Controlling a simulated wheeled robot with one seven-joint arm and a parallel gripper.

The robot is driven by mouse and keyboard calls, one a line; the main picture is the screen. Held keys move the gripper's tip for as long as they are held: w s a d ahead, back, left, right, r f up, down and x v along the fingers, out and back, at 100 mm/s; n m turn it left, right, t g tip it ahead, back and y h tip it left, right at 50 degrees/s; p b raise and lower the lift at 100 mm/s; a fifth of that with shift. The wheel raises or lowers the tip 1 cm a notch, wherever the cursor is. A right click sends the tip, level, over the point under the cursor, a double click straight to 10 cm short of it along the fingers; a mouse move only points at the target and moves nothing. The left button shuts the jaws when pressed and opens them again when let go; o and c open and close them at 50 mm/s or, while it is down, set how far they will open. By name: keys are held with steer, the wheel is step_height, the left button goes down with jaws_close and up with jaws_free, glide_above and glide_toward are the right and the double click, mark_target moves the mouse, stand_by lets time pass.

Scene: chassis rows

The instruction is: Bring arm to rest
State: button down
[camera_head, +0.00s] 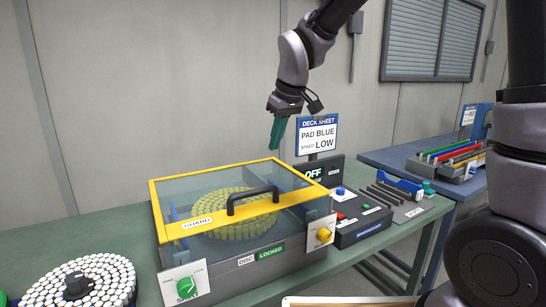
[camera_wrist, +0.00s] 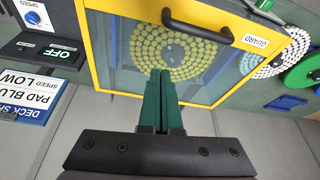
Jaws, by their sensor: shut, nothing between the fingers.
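My gripper (camera_head: 278,131) hangs from my arm above the back of the bench, behind the yellow-framed guard and left of the deck sheet sign. Its green fingers are together with nothing between them. In the wrist view my gripper (camera_wrist: 165,75) points toward the guard (camera_wrist: 95,50), apart from it as far as I can tell. The guard (camera_head: 160,205) is a closed clear lid with a black handle (camera_head: 252,199). Under it lies a disc (camera_head: 235,213) covered with yellowish round pieces. A green label on the housing reads "LOCKED".
A deck sheet sign (camera_head: 317,134) reads "PAD BLUE, SPEED LOW". A control box (camera_head: 360,222) with buttons and an "OFF" display stands right of the guard. A disc of white pieces (camera_head: 100,282) lies at lower left. A second bench (camera_head: 395,160) holds coloured strips. Air above the guard is clear.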

steer(key=s+d+r+m+t, duration=0.1)
steer(key=s+d+r+m, duration=0.2)
steer(key=d, duration=0.5)
steer(key=s+d+r+m+t, duration=0.1)
steer(key=d+r+m, duration=0.2)
steer(key=d+r, duration=0.35)
steer(key=s+d+r+m+t, duration=0.1)
steer(key=s+d+m+t, duration=0.1)
steer(key=s+d+m, duration=0.4)
steer(key=s+d, duration=0.3)
steer(key=d, duration=0.3)
steer(key=shift+s+d+r+h, duration=0.15)
steer(key=shift+s+h, duration=0.25)
